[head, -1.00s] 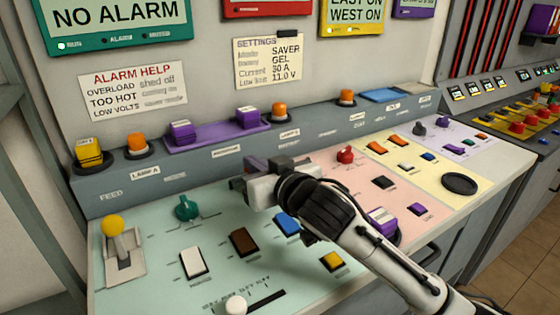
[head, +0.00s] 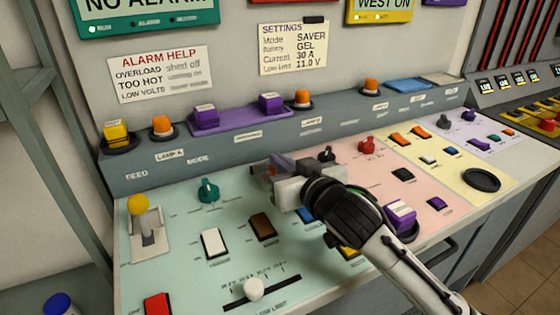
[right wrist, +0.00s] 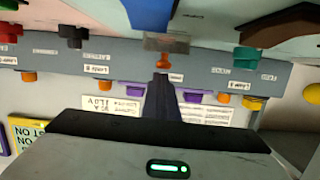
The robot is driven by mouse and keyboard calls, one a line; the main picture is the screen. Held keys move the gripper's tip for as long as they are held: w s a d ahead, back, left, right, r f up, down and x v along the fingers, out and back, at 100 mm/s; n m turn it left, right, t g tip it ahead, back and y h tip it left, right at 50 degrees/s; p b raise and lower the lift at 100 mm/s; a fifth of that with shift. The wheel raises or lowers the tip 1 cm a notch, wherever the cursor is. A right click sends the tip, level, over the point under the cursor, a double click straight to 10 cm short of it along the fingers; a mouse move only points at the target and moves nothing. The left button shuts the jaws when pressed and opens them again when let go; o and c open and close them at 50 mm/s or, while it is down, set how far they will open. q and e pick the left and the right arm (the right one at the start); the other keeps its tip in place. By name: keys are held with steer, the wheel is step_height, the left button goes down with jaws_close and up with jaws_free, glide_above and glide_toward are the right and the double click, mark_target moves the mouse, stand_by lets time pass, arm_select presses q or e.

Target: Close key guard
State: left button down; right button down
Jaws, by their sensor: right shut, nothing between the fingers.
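The key guard appears to be a small clear cover (right wrist: 166,43) with an orange-red piece (right wrist: 162,60) beside it in the right wrist view. In the head view a see-through edge with a reddish tint (head: 262,171) shows just left of my right gripper (head: 278,168); the rest is hidden behind the gripper. My right gripper is shut and empty, its dark fingers (right wrist: 161,88) pointing at the cover in the right wrist view. I cannot tell whether they touch it, or how far the cover is tilted. My left gripper is not in view.
A teal knob (head: 208,190), a white switch (head: 214,243), a brown switch (head: 262,226) and a yellow-topped lever (head: 138,205) are on the panel to the left. A black knob (head: 326,154) and a red knob (head: 367,146) are beyond the gripper. A white slider knob (head: 253,289) is in front.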

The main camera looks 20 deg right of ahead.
steer(key=v, duration=1)
steer(key=shift+s, duration=0.15)
